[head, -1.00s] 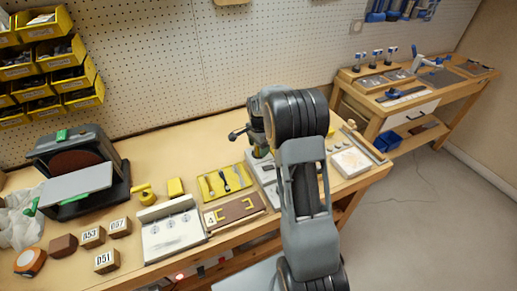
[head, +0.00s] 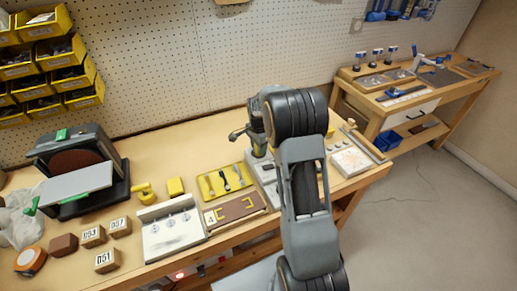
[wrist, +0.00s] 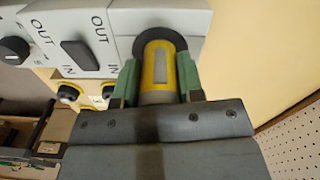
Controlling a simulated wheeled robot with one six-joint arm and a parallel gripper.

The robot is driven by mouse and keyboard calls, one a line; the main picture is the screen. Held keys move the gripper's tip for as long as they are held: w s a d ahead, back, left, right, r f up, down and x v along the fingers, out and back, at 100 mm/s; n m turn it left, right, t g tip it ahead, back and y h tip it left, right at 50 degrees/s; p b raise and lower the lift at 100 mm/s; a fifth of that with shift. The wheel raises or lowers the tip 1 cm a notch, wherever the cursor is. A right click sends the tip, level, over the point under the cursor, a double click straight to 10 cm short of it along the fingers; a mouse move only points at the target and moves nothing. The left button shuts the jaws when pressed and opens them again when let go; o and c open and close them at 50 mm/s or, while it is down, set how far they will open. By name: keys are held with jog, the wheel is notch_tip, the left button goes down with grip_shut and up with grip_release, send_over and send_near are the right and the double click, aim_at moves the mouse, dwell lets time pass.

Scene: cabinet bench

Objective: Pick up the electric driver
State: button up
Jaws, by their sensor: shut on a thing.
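A yellow-and-grey cylinder (wrist: 160,66), which looks like the electric driver, stands in a dark round socket of a light grey panel in the wrist view. Its far end is hidden in the socket. My gripper (wrist: 159,82) has its two green fingers closed on either side of the cylinder. In the head view my arm hides the gripper and most of the driver.
The grey panel (wrist: 120,22) carries a black knob (wrist: 14,50), a dark switch (wrist: 80,55) and OUT and IN labels. A pegboard wall (head: 200,60) rises behind.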

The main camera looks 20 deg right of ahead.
notch_tip(320, 180, up, 10)
jog(key=shift+r, duration=0.1)
dwell(0.6)
